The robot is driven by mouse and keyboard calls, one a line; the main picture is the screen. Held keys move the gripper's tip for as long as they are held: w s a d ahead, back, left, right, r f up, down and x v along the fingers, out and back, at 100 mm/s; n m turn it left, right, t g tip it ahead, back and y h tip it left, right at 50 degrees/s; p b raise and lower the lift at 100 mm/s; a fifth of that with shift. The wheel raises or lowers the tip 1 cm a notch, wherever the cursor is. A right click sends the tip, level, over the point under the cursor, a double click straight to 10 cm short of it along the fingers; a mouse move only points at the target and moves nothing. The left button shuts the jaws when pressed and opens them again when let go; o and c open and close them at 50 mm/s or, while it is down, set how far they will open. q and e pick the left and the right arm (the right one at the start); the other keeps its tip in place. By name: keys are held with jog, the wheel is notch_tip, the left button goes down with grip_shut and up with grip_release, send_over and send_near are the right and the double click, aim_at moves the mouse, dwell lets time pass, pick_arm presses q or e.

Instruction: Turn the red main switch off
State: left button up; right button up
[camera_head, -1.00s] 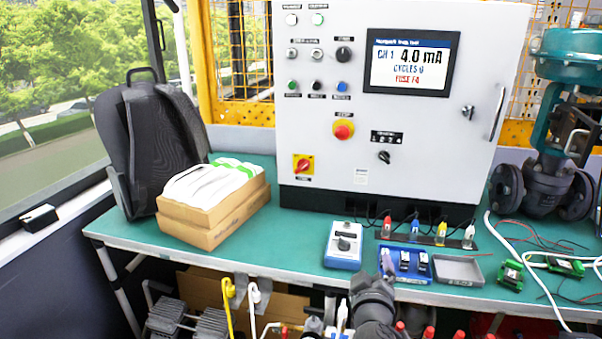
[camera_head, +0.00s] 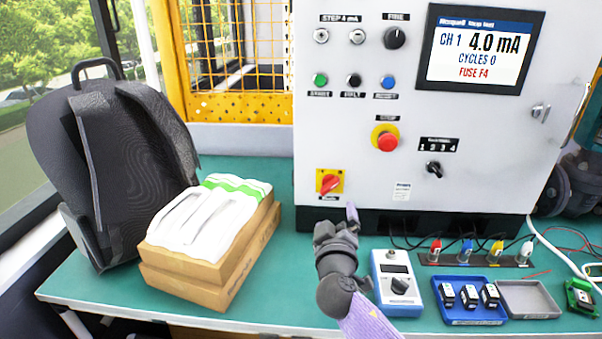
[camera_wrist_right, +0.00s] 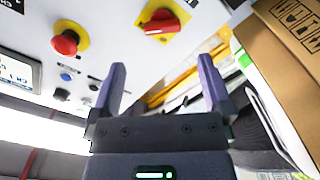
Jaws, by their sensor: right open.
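The red main switch (camera_head: 330,183) is a red rotary knob on a yellow plate at the lower left of the grey control cabinet. Its handle looks tilted. In the right wrist view the same switch (camera_wrist_right: 161,22) shows ahead, just above and between the fingers. My right gripper (camera_head: 346,215) is below and slightly right of the switch in the head view, apart from it. In the right wrist view my right gripper (camera_wrist_right: 160,82) has its two purple fingers spread, with nothing between them. My left gripper is not in view.
A red emergency button (camera_head: 387,138) sits up and right of the switch. Cardboard boxes (camera_head: 210,265) with white packs and a black backpack (camera_head: 110,165) stand at left. A blue-white meter (camera_head: 397,284) and a blue tray (camera_head: 470,303) lie right of my arm.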

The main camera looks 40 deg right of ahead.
aim_at(330, 185)
jog(key=b+x, duration=0.2)
jog(key=x, duration=0.7)
jog(key=shift+w+a, duration=0.15)
jog(key=shift+a, duration=0.05)
jog(key=shift+w+d+b, duration=0.45)
jog(key=shift+w, duration=0.1)
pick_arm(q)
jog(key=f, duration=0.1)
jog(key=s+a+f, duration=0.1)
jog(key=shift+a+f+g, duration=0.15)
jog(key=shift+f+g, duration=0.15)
pick_arm(e)
jog(key=shift+r, duration=0.1)
jog(key=shift+c, duration=1)
jog(key=c, duration=0.9)
